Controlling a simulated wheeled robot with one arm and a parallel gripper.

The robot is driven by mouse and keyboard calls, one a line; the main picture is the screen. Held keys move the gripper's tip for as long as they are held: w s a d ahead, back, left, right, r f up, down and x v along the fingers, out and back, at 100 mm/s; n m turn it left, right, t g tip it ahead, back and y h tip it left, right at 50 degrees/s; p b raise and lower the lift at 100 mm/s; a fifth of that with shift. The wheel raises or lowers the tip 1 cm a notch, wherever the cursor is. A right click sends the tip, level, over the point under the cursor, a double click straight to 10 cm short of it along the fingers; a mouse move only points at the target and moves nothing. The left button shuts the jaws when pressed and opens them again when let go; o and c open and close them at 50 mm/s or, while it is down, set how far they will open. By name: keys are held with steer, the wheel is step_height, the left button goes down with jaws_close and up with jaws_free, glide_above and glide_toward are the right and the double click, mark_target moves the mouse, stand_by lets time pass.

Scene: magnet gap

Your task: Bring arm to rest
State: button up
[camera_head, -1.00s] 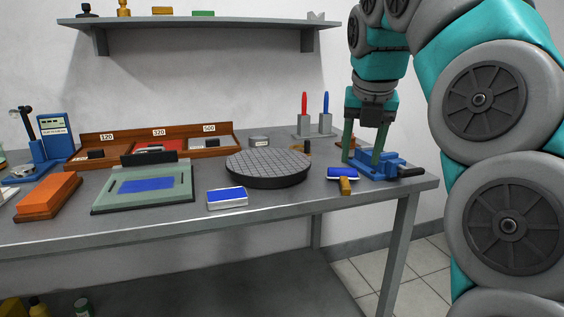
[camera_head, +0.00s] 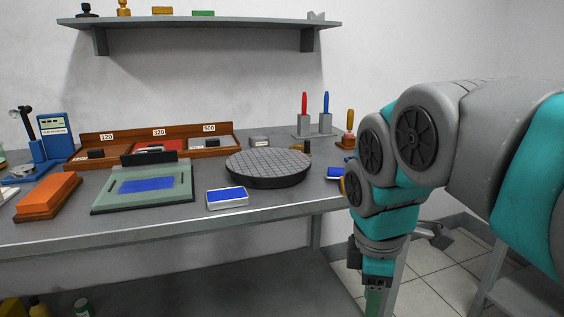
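My arm stands at the right of the picture, folded, with its teal and grey links in front of the bench's right end. My gripper (camera_head: 374,300) points down in front of the bench, below the level of the top. Only the upper part of one green finger shows at the bottom edge; the fingertips are cut off, so its opening cannot be told. No held object is visible. The arm hides most of the blue vise and part of the blue roller (camera_head: 334,173).
The bench (camera_head: 280,207) holds a round grey plate (camera_head: 268,166), a green-framed plate (camera_head: 145,187), an orange block (camera_head: 48,195), a blue-topped pad (camera_head: 227,198) and a wooden rack (camera_head: 205,152). A wall shelf (camera_head: 200,22) hangs above. Another table stands at the far right.

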steer(key=s+d+f+m+g, duration=0.1)
steer(key=s+f+m+g, duration=0.1)
steer(key=s+f+m, duration=1.1)
steer(key=s+m, duration=0.1)
steer(key=s, duration=0.2)
steer(key=shift+f+g+y, duration=0.4)
